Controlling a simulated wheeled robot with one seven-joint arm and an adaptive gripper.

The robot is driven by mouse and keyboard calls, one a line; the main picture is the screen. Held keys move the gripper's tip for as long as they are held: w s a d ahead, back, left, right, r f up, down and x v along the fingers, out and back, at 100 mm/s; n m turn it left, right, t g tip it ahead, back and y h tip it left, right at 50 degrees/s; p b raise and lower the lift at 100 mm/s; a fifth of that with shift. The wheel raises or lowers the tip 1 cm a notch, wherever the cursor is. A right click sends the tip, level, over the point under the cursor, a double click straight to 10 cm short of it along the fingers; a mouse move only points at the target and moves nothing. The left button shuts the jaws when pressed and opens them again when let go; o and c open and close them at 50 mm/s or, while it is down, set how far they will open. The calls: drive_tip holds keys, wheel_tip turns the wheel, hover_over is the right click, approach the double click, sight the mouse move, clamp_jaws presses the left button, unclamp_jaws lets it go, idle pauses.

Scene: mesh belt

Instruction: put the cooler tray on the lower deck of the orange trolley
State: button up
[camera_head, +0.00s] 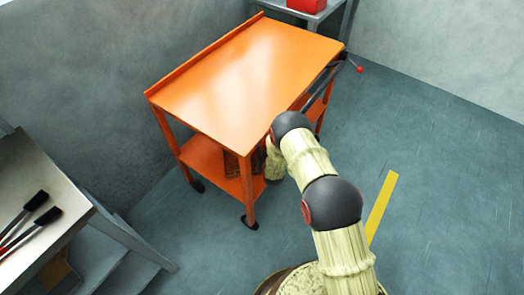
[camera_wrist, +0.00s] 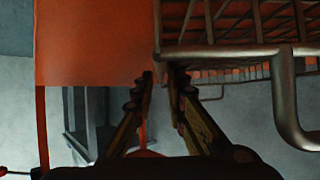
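The orange trolley (camera_head: 250,75) has a bare upper deck and a lower deck (camera_head: 205,155) beneath it. A dark, slatted thing, likely the cooler tray (camera_head: 232,163), is partly seen on the lower deck, shaded by the upper one. In the wrist view a wire tray (camera_wrist: 235,50) with a thick looped handle (camera_wrist: 287,95) fills the upper right. My gripper (camera_wrist: 161,74) has its two fingertips close together at the tray's left corner, with a narrow gap between them. I cannot tell whether they grip a wire. In the head view my fingers are hidden under the upper deck.
An orange panel (camera_wrist: 95,45) lies close to my fingers' left in the wrist view. A grey stand with a red box (camera_head: 307,5) is behind the trolley.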

drive_tip(key=shift+o, duration=0.8)
drive_tip(key=shift+r, duration=0.1)
drive_tip(key=shift+s+r, duration=0.2)
drive_tip(key=p+v, duration=0.4)
drive_tip(key=v, duration=0.7)
drive_tip(key=shift+s+d, duration=0.1)
drive_tip(key=shift+s, duration=0.2)
